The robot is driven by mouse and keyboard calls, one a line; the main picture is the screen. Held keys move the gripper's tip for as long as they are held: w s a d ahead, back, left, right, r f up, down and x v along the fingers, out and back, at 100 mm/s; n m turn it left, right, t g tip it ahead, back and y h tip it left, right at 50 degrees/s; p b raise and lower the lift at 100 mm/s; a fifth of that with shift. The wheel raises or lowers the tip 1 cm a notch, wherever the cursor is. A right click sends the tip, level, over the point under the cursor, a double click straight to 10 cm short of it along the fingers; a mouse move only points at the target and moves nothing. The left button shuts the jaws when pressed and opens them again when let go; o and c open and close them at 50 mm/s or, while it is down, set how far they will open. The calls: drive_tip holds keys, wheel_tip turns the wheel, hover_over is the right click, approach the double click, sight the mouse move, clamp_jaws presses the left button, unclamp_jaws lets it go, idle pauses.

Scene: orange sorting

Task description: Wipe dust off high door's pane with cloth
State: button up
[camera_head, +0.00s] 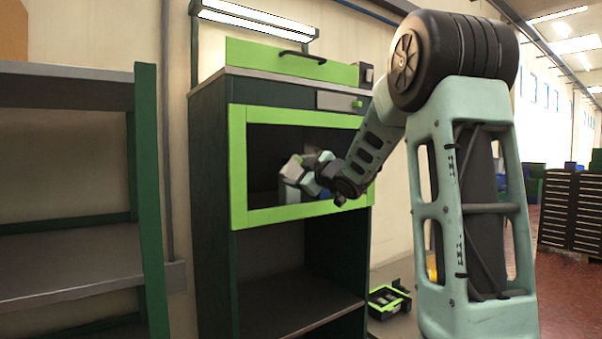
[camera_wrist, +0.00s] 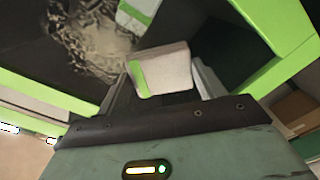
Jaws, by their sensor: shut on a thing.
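The high door (camera_head: 236,165) is a bright green frame around a dark pane (camera_head: 268,145) in the upper part of a dark cabinet. A pale, streaky dust patch (camera_wrist: 95,45) shows on the pane at the upper left of the wrist view. My gripper (camera_head: 318,177) is in front of the pane, right of its middle. It is shut on a pale cloth with a green band (camera_wrist: 165,72), which also shows in the head view (camera_head: 293,169). A similar pale and green shape above it in the wrist view looks like its reflection. Whether the cloth touches the pane is unclear.
An open shelf unit with a green post (camera_head: 151,180) stands at the left. Below the door is an open cabinet bay (camera_head: 285,295). A green and black toolbox (camera_head: 388,300) sits low at the right. A lit lamp (camera_head: 255,18) hangs above the cabinet.

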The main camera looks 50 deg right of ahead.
drive_tip(key=shift+w+d, duration=0.1)
drive_tip(key=shift+w, duration=0.3)
drive_tip(key=shift+s+d+r+p, duration=0.7)
drive_tip(key=shift+d+p, duration=0.75)
drive_tip(key=shift+d, duration=2.05)
drive_tip(key=shift+s+d+r+p, duration=0.4)
drive_tip(key=shift+s+d+p, duration=0.8)
drive_tip(key=shift+d, duration=2.3)
drive_tip(key=shift+w+a+f+b, duration=0.1)
drive_tip(key=shift+w+a+b, duration=0.55)
drive_tip(key=shift+a+b, duration=1.15)
drive_tip(key=shift+w+a+b, duration=0.65)
drive_tip(key=shift+a, duration=2.3)
drive_tip(key=shift+w+a+f+b, duration=0.1)
drive_tip(key=shift+w+a+b, duration=0.55)
drive_tip(key=shift+a+b, duration=1.15)
drive_tip(key=shift+s+a+r+p, duration=0.1)
drive_tip(key=shift+a+r+p, duration=0.2)
drive_tip(key=shift+r+p, duration=0.4)
drive_tip(key=shift+a+r+p, duration=0.25)
drive_tip(key=shift+r+p, duration=0.25)
drive_tip(key=shift+p, duration=0.3)
drive_tip(key=s+d+p, duration=0.2)
drive_tip(key=d+p, duration=0.2)
drive_tip(key=d, duration=0.7)
drive_tip(key=shift+s, duration=0.2)
